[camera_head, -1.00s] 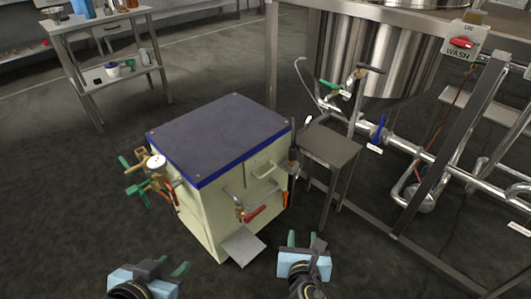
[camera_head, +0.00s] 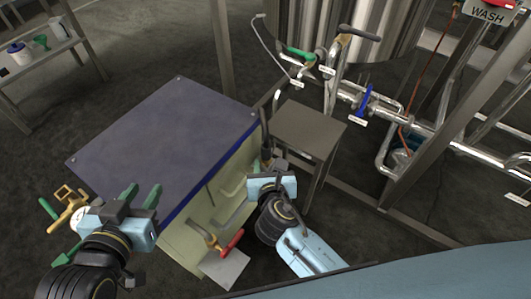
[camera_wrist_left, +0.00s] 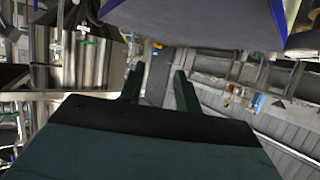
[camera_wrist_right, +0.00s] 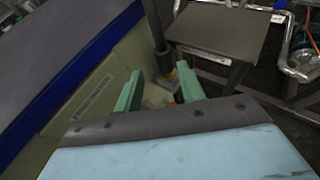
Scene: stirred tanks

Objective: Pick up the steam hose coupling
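A dark upright rod with a brass-coloured lower end, which looks like the steam hose coupling (camera_wrist_right: 157,35), hangs at the cabinet's corner. It also shows in the head view (camera_head: 265,128), its lower part hidden by my right gripper (camera_head: 270,166). In the right wrist view my right gripper (camera_wrist_right: 160,88) is open. The brass end shows between its two green fingers, which look apart from it; whether it lies between them in depth I cannot tell. My left gripper (camera_head: 140,193) is open and empty at the cabinet's left front; its spread fingers also show in the left wrist view (camera_wrist_left: 160,82).
The cream cabinet (camera_head: 165,125) has a dark blue-edged top and a red-handled valve (camera_head: 232,240) on its front. A small steel table (camera_head: 308,128) stands close right of my right gripper. Steel pipework with a blue handle (camera_head: 364,103) lies behind.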

